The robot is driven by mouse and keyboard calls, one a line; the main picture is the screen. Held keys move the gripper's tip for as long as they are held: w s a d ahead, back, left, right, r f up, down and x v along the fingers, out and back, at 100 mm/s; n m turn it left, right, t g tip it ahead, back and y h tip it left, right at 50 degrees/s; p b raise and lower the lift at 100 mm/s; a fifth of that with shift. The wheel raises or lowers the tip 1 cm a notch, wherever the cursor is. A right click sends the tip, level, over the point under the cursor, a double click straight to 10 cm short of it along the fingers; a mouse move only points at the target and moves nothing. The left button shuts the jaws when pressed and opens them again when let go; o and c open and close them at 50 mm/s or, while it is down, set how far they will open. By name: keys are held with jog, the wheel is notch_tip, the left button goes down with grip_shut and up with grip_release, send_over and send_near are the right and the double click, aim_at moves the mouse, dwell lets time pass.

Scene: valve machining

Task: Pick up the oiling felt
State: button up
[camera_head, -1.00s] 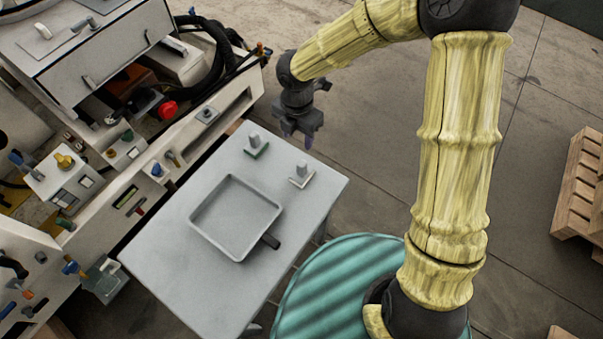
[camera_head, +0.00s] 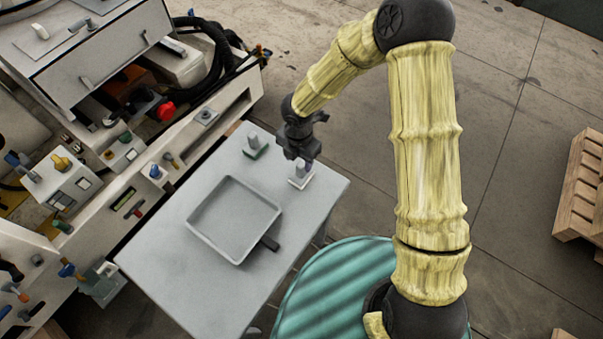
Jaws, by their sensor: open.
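Two small blocks with upright grey knobs stand on the grey table (camera_head: 170,262). One has a green base (camera_head: 257,154) and stands near the table's back corner. The other has a pale, whitish base (camera_head: 301,181) and stands near the right corner. Which of them is the oiling felt I cannot tell for sure. My gripper (camera_head: 302,160) is open and points down right at the pale block's knob, overlapping it in the picture. Whether the fingers are around the knob or just above it is hard to see.
A white machine (camera_head: 215,125) with hoses and knobs borders the table on the left. Wooden pallets (camera_head: 578,190) lie far right. The table's front part is clear.

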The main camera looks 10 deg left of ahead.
aim_at(301, 164)
jog(key=shift+f, duration=0.45)
jog(key=f, duration=0.5)
jog(key=shift+w+d+f, duration=0.1)
jog(key=shift+w+d, duration=0.05)
jog(key=shift+d, duration=0.2)
grip_shut()
